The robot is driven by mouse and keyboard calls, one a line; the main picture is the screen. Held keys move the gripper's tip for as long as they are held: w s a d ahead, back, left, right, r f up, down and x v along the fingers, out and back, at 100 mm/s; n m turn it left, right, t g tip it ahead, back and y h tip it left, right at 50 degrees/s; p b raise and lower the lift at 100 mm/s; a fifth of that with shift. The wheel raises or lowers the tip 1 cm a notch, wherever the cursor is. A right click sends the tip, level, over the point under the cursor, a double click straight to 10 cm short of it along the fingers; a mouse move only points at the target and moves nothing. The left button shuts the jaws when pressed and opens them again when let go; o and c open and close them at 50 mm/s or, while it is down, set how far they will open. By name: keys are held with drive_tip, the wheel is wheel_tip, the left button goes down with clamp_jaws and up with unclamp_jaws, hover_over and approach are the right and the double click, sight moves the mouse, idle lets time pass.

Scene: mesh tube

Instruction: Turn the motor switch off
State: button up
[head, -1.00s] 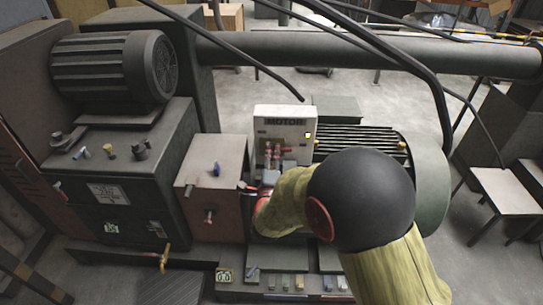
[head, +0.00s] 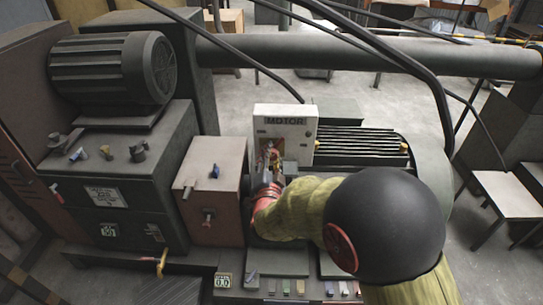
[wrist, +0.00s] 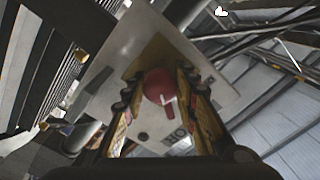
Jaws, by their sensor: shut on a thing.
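The motor panel (head: 302,121) is a white upright box marked "MOTOR", and it stands near the middle of the head view. The same white panel (wrist: 128,48) looks tilted in the wrist view. On it is a round red switch knob (wrist: 158,86) with a pale line across it. My gripper (head: 270,158) is at the panel's front in the head view and hides part of its face. In the wrist view my gripper (wrist: 160,84) has its two fingers on either side of the red knob, shut on it.
A dark machine with levers (head: 110,165) and a brown box with small handles (head: 215,168) stand left of the panel. A ribbed motor (head: 360,146) lies behind it to the right. Dark cables (head: 425,75) hang overhead. A white-topped stool (head: 508,194) is at the right.

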drive_tip(key=n+p, duration=0.1)
drive_tip(key=n, duration=0.5)
drive_tip(key=shift+f+n, duration=0.1)
drive_tip(key=shift+n, duration=0.2)
idle(0.4)
drive_tip(key=o, duration=1.2)
drive_tip(key=shift+s, duration=0.1)
drive_tip(key=s, duration=1.1)
drive_tip(key=shift+s+a, duration=0.2)
drive_tip(key=shift+s, duration=0.2)
